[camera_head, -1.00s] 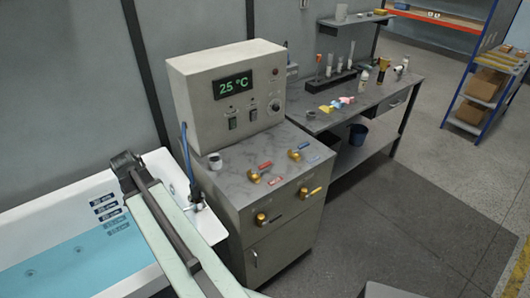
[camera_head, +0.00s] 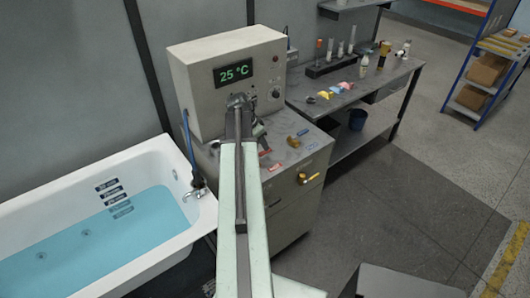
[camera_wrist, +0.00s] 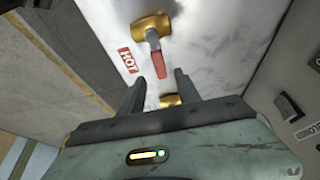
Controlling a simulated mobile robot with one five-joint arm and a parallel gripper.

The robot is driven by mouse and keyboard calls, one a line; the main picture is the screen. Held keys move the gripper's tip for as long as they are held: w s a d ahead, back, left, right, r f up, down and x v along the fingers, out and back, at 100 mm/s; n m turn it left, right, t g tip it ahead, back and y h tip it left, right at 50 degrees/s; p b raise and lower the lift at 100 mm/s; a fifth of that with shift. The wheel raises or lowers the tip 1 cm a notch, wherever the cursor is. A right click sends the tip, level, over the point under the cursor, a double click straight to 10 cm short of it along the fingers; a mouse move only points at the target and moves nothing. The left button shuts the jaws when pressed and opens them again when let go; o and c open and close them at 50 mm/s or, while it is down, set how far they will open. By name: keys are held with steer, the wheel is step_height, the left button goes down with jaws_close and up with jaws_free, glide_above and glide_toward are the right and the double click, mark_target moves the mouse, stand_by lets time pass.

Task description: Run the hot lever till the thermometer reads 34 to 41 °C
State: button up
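The hot lever (camera_wrist: 158,64) is a red handle on a brass valve body beside a red HOT label (camera_wrist: 126,60) on the marble top. My gripper (camera_wrist: 159,88) is open in the wrist view. Its fingertips are on either side of the handle's near end; I cannot tell whether they touch it. In the head view, the red handle (camera_head: 264,153) shows beside my arm, which hides the hot valve's body. The thermometer display (camera_head: 233,73) reads 25 °C.
The cold valve (camera_head: 293,141) stands to the right on the same top. A brass valve with a yellow lever (camera_head: 308,179) is on the cabinet front. The bathtub (camera_head: 178,153) holding blue water is at left. A workbench (camera_head: 380,78) stands at right.

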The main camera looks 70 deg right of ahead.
mark_target(264, 152)
steer(key=b+x, duration=0.3)
steer(key=x, duration=0.1)
steer(key=shift+d+f, duration=0.15)
steer(key=shift+f, duration=0.25)
steer(key=shift+r, duration=0.1)
jaws_close()
steer(key=shift+s, duration=0.1)
stand_by(0.7)
